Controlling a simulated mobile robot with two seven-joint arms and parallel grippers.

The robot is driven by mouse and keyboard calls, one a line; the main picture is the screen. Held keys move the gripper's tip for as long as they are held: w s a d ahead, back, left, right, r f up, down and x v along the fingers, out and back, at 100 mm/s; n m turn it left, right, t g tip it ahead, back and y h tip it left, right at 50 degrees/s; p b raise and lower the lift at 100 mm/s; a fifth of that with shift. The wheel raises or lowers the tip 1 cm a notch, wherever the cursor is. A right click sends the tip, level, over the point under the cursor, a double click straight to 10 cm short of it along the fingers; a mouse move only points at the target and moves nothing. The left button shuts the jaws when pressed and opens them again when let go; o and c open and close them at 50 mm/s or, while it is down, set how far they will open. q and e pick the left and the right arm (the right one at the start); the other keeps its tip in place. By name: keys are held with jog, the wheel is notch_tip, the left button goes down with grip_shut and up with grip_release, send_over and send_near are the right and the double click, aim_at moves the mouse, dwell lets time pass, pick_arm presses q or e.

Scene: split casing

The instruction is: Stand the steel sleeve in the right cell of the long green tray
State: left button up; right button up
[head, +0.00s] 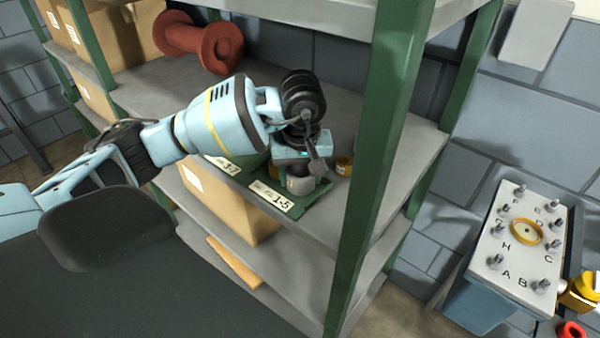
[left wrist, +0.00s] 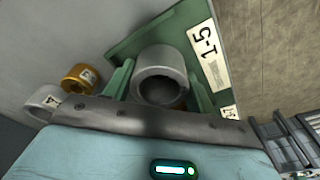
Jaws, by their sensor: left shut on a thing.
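A grey steel sleeve (head: 299,185) is below my left gripper (head: 303,168), at the green tray part labelled 1-5 (head: 318,197) on the shelf. In the left wrist view the sleeve (left wrist: 160,72) shows its open end, with green pieces close on both sides. My left gripper (left wrist: 160,100) is shut on the sleeve. The green tray surface (left wrist: 180,32) lies behind it. I cannot tell whether the sleeve touches the tray. The gripper hides much of the tray, and its cells cannot be made out. My right gripper is not in view.
A brass ring (head: 344,165) stands beside the tray; a grey ring (left wrist: 44,103) is near it. A green shelf post (head: 372,160) rises close on the right. A red spool (head: 205,42) lies behind the arm. A lettered pin board (head: 518,245) stands far right.

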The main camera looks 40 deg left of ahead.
pick_arm(q)
jog(key=shift+f, duration=0.15)
jog(key=o, duration=1.4)
jog(key=shift+r, duration=0.4)
jog(key=shift+s+d+r, duration=0.1)
jog(key=shift+r, duration=1.05)
jog(key=shift+s+d+r, duration=0.15)
jog(key=shift+r, duration=1.05)
jog(key=shift+s+d+r, duration=0.1)
jog(key=shift+r, duration=1.05)
jog(key=shift+f, duration=0.1)
